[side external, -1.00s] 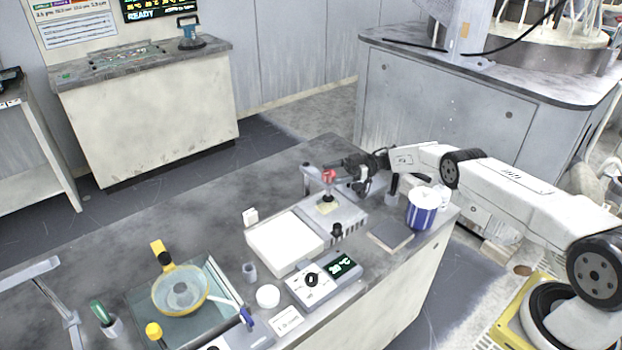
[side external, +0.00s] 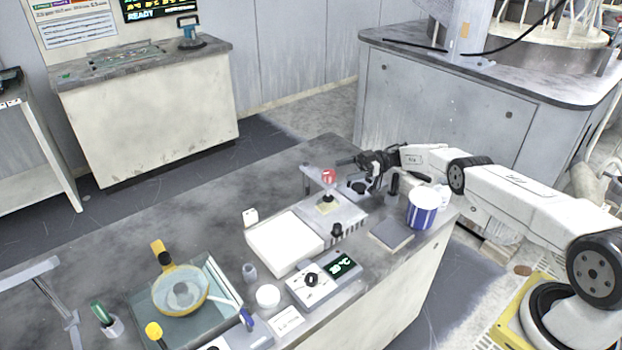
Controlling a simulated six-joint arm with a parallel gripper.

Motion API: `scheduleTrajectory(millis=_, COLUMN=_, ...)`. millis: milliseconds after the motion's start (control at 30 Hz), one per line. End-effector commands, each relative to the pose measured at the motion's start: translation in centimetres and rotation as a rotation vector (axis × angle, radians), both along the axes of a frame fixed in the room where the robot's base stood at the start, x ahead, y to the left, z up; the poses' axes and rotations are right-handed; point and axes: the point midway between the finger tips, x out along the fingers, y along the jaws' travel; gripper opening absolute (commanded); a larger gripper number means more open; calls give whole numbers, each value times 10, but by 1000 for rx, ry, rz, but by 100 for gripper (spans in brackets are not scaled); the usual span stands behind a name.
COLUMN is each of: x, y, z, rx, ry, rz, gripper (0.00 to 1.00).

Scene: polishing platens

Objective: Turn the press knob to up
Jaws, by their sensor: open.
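A small press (side external: 349,213) stands on the bench in the middle of the view. A red knob (side external: 328,176) with a pale mark sits at its top, above a small yellowish plate (side external: 326,207). A black knob (side external: 337,230) is at the press's near side. Which way either knob points is too small to tell. My gripper (side external: 352,174) is open and empty, just right of the red knob, at about its height, with a visible gap between them.
A white slab (side external: 284,242) lies left of the press. A controller (side external: 323,281) with a black dial and green display stands in front. A blue-striped cup (side external: 422,208) and a grey pad (side external: 391,234) are to the right. The bench's back left is clear.

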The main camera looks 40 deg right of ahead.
Motion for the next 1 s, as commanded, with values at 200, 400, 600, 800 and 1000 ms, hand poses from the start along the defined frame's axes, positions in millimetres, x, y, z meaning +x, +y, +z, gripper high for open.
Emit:
scheduleTrajectory(millis=200, x=1, y=0, z=17, rx=0, ry=-1, rz=0, gripper=89)
scheduleTrajectory(millis=400, x=1, y=0, z=50, rx=-2, ry=-4, rz=0, gripper=89)
scheduleTrajectory(millis=600, x=0, y=0, z=91, rx=-2, ry=-4, rz=0, gripper=89)
scheduleTrajectory(millis=800, x=0, y=0, z=128, rx=-2, ry=-3, rz=0, gripper=89)
scheduleTrajectory(millis=1000, x=28, y=2, z=137, rx=-25, ry=-22, rz=-130, gripper=89)
